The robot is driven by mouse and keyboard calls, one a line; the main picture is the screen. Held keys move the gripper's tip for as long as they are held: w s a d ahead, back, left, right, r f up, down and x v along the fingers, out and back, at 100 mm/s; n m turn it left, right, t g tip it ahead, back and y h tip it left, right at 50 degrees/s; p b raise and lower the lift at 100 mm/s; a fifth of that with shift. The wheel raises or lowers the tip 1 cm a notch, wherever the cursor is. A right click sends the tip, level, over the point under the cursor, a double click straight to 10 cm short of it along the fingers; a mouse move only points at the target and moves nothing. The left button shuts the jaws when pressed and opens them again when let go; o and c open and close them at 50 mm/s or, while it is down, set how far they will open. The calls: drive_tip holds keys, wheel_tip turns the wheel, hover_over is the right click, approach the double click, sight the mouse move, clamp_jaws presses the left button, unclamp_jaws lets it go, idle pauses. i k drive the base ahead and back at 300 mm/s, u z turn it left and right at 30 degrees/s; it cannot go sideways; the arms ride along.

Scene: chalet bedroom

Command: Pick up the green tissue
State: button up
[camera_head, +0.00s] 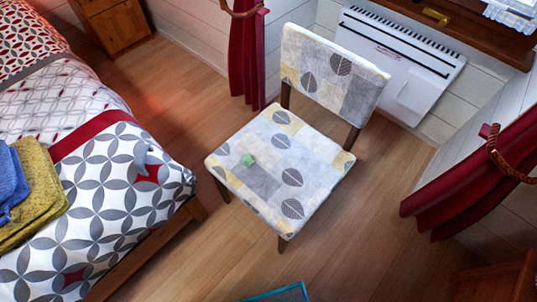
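A small crumpled green tissue (248,160) lies on the seat of a patterned chair (262,184), left of the seat's middle. The chair's fabric is grey, white and yellow with dark leaf shapes. The tissue looks unobstructed, with bare seat around it. My gripper is not in view, so its distance from the tissue cannot be seen.
A bed (100,200) with folded towels (30,195) stands left of the chair. A heater (400,65) is on the wall behind, with red curtains (247,50) nearby. A wooden cabinet (115,25) is at top left. Bare floor (350,240) lies to the chair's right and front.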

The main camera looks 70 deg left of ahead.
sight(247, 160)
drive_tip(key=u, duration=1.6)
drive_tip(key=k, duration=0.65)
drive_tip(key=u, duration=0.7)
drive_tip(key=i, duration=0.95)
drive_tip(key=z, duration=0.05)
